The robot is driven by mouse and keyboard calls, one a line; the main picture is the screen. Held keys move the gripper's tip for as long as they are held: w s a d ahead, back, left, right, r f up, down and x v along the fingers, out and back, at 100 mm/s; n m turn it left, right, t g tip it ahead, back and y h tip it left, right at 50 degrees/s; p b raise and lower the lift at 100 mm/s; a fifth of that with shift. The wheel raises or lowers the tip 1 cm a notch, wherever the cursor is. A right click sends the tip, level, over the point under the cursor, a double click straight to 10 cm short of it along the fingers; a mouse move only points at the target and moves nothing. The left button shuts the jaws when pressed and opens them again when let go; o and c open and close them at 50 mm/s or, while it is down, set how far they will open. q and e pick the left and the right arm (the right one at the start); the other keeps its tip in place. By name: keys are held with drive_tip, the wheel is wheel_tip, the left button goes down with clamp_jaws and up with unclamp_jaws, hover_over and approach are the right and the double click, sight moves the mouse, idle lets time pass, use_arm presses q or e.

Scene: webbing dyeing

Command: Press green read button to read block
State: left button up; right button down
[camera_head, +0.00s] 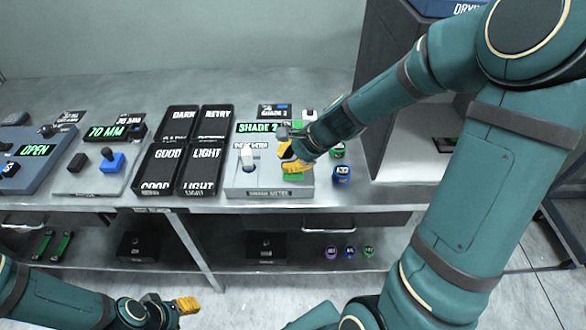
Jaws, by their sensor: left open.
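The grey shade meter (240,192) sits near the front edge of the bench, its green display (257,128) reading "SHADE 2", with the right end covered by my gripper. A pale block (247,157) stands in the meter's left part. The green button (293,177) shows just below the yellow fingertips of my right gripper (291,160). The fingertips overlap the button's upper edge in the picture; I cannot tell whether they touch it, or whether the jaws are shut. My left gripper (174,309) is open and low in front of the bench, away from the meter.
Black labelled trays (206,150) stand left of the meter. Further left are a "70 MM" device (100,155) and an "OPEN" device (35,155). A blue-capped bottle (342,174) stands right of the meter. A dark cabinet (385,90) rises at the right.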

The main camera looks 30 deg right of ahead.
drive_tip(key=shift+r, duration=0.3)
wheel_tip(320, 180, up, 5)
drive_tip(key=p, duration=0.5)
idle(0.4)
idle(0.5)
